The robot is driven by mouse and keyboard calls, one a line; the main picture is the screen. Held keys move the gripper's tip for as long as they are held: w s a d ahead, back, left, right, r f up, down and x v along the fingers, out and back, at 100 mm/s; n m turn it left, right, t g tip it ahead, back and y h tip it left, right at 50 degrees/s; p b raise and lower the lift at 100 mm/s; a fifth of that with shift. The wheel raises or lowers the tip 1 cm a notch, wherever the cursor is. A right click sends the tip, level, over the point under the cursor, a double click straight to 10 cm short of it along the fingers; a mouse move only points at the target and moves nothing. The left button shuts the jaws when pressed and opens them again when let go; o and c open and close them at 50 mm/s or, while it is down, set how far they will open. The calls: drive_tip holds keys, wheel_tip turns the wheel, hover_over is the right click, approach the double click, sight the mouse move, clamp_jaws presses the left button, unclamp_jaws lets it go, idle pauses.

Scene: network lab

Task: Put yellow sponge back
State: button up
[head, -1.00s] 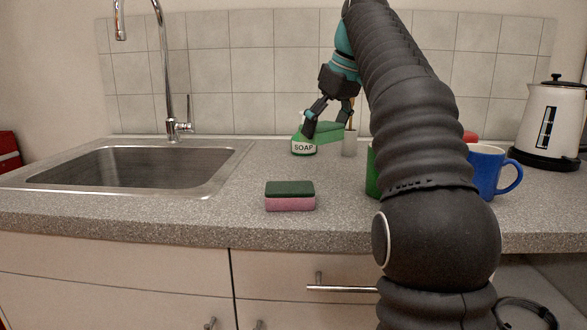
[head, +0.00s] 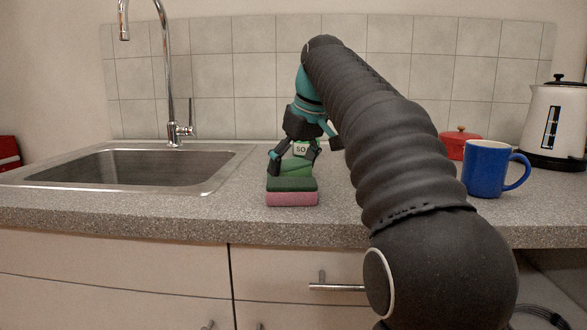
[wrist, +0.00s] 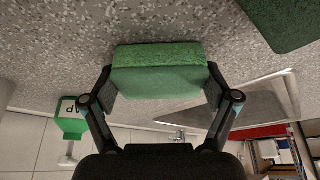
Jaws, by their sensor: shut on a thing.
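My gripper (wrist: 160,88) is shut on a green sponge (wrist: 160,68), with a finger at each end of it. In the head view my gripper (head: 293,160) holds this sponge (head: 297,169) just behind a second sponge, low over the counter. I cannot tell whether it touches the counter. The second sponge (head: 292,198) is pink below with a dark green top and lies near the counter's front edge. Its green top also shows in the wrist view (wrist: 285,18). No yellow face shows on either sponge.
A green soap bottle (head: 301,149) stands behind my gripper, partly hidden. The sink (head: 130,170) is at left. A blue mug (head: 487,172), a red pot (head: 455,148) and a white kettle (head: 553,122) stand at right. My arm hides the counter's middle right.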

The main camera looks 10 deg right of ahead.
drive_tip(key=shift+f, duration=0.15)
drive_tip(key=o, duration=0.9)
drive_tip(key=p+v, duration=0.4)
drive_tip(key=v, duration=0.8)
drive_tip(key=shift+r, duration=0.2)
